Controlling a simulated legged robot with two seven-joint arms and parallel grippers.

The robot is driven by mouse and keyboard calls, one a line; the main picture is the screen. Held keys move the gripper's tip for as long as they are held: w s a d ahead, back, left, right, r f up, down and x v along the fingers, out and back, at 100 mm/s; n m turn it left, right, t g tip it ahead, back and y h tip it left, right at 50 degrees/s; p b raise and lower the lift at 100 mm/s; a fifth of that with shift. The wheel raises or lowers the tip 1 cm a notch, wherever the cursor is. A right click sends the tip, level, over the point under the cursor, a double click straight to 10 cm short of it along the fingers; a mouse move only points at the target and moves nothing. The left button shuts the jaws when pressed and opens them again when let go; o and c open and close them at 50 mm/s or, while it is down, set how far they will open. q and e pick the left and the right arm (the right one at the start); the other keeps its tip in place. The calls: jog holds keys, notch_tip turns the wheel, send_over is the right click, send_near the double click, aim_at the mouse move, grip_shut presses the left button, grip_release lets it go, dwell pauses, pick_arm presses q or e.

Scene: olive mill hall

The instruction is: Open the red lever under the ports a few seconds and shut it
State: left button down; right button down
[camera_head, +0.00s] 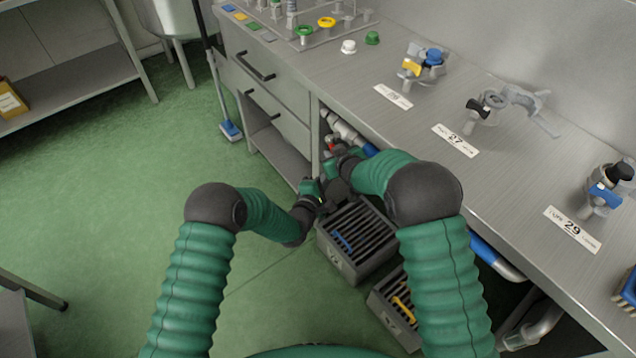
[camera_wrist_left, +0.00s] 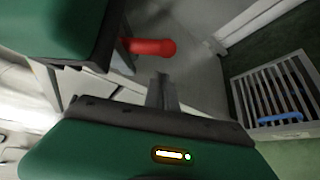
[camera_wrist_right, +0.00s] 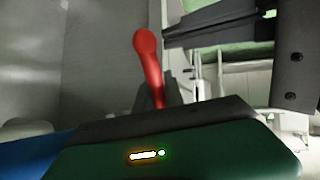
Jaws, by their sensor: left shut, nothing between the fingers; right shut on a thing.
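The red lever (camera_wrist_right: 148,62) stands up with its rounded end free in the right wrist view; its lower part goes behind my right gripper. In the left wrist view the lever (camera_wrist_left: 152,47) sticks out from my right gripper (camera_wrist_left: 122,50). In the head view only a bit of red (camera_head: 330,139) shows under the bench edge. My right gripper (camera_head: 341,160) is shut on the lever. My left gripper (camera_head: 316,196) is shut and empty, just beside and below the right one; its fingertips (camera_wrist_left: 163,88) show close to the lever. The ports are mostly hidden.
Blue and grey pipes (camera_head: 497,258) run under the bench top (camera_head: 390,60). Slatted dark crates, one with a blue item (camera_head: 343,268) and one with a yellow item (camera_head: 402,310), stand on the floor below. Drawers (camera_head: 265,80) are at left. The green floor at left is clear.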

pick_arm(q)
jog(key=shift+s+d+r, duration=0.55)
jog(key=shift+s+d, duration=0.2)
jog(key=shift+d, duration=0.05)
pick_arm(e)
jog(key=shift+w+r, duration=0.1)
jog(key=shift+r, duration=0.05)
pick_arm(q)
jog(key=shift+s+d+r, duration=0.5)
jog(key=shift+d, duration=0.05)
pick_arm(e)
jog(key=shift+a, duration=0.1)
jog(key=c, duration=1.4)
grip_release()
jog(key=shift+c, duration=0.2)
pick_arm(q)
jog(key=shift+d, duration=0.1)
